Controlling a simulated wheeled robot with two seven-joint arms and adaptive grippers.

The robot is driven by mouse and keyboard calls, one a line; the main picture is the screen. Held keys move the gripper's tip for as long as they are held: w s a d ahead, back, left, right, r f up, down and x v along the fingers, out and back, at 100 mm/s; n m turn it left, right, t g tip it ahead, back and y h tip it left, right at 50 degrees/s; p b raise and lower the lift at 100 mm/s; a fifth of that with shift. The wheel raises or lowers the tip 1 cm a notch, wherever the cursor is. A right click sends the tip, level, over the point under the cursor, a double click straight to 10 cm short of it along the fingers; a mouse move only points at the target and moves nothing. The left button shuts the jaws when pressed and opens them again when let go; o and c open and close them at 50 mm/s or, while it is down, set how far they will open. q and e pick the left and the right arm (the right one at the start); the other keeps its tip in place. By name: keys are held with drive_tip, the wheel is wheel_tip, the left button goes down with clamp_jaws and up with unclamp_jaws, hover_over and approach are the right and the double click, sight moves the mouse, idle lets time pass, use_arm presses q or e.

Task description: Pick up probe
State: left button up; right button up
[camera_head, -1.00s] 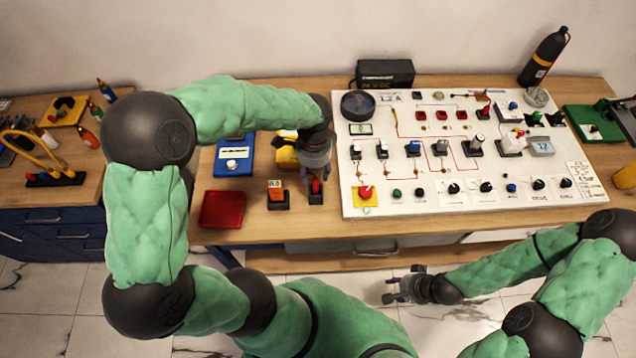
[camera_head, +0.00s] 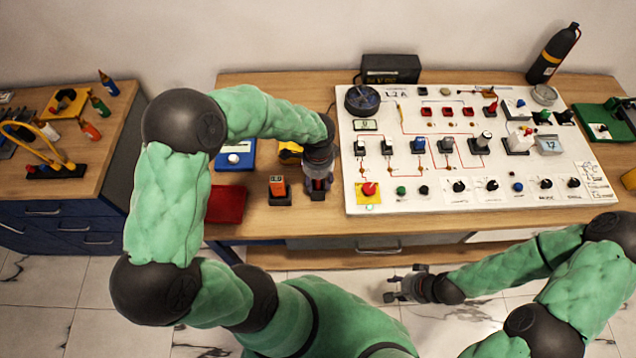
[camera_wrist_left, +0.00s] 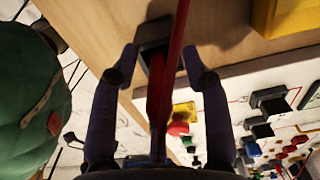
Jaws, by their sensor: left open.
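The red probe (camera_wrist_left: 158,90) stands in a small black holder (camera_head: 318,196) near the table's front edge, left of the white panel. My left gripper (camera_head: 318,183) is over it, pointing down. In the left wrist view the open fingers of my left gripper (camera_wrist_left: 165,72) stand on either side of the probe, with gaps on both sides. The gripper hides most of the probe in the head view. My right gripper (camera_head: 396,288) hangs in front of the table, away from the probe; its finger opening is too small to tell.
A red tray (camera_head: 226,204), a blue meter (camera_head: 236,158) and a yellow item (camera_head: 289,151) are nearby. The white panel (camera_head: 400,205) with knobs and switches lies close on the right.

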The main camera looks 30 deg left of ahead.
use_arm(q)
clamp_jaws()
drive_tip(key=shift+r, duration=0.15)
